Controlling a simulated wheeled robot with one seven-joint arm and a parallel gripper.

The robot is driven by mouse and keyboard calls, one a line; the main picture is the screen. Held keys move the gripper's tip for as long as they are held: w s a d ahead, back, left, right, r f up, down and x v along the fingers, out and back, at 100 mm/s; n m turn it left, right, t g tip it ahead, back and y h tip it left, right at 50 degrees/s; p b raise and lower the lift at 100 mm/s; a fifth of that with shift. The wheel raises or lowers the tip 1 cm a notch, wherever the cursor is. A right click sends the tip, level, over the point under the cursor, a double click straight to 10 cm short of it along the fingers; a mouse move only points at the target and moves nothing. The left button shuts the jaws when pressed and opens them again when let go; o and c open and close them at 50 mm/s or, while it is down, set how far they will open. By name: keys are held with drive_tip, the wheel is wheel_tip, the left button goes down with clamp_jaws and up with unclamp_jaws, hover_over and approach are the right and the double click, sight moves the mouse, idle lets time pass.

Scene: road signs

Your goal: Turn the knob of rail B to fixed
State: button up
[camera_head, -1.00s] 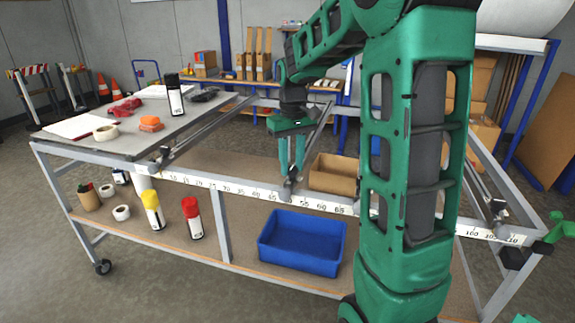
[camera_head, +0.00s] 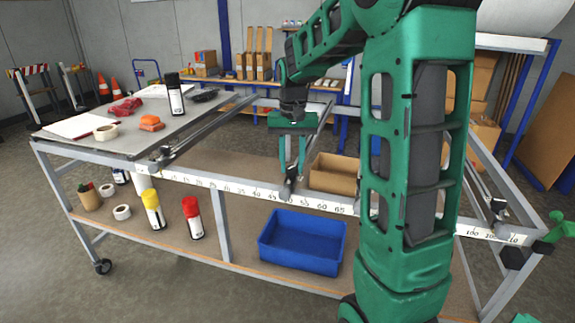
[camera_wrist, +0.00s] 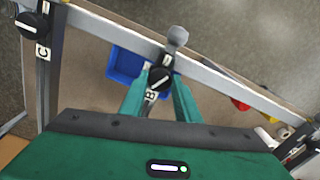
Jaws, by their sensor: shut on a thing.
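Rail B (camera_wrist: 151,97), marked with a white "B", ends at the table's front beam in the wrist view. Its round black knob (camera_wrist: 160,79) has a white line slanting from lower left to upper right. My gripper (camera_wrist: 160,82) is shut on this knob, with one green finger on each side. In the head view my gripper (camera_head: 291,178) points down at the front end of rail B, near the middle of the scale (camera_head: 240,189).
Rail C (camera_wrist: 43,70) has a black knob (camera_wrist: 32,25) at left in the wrist view. A blue bin (camera_head: 302,240) and spray cans stand on the lower shelf. A cardboard box (camera_head: 334,174) lies right of my gripper. My arm hides part of the right side.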

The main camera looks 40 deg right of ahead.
sight(292, 167)
drive_tip(key=m, duration=0.6)
drive_tip(key=shift+d, duration=0.1)
drive_tip(key=m, duration=0.6)
idle(0.4)
drive_tip(key=o, duration=1)
drive_tip(key=shift+o, duration=0.2)
drive_tip(key=shift+r, duration=0.1)
drive_tip(key=shift+r, duration=0.25)
wheel_tip(292, 167, up, 10)
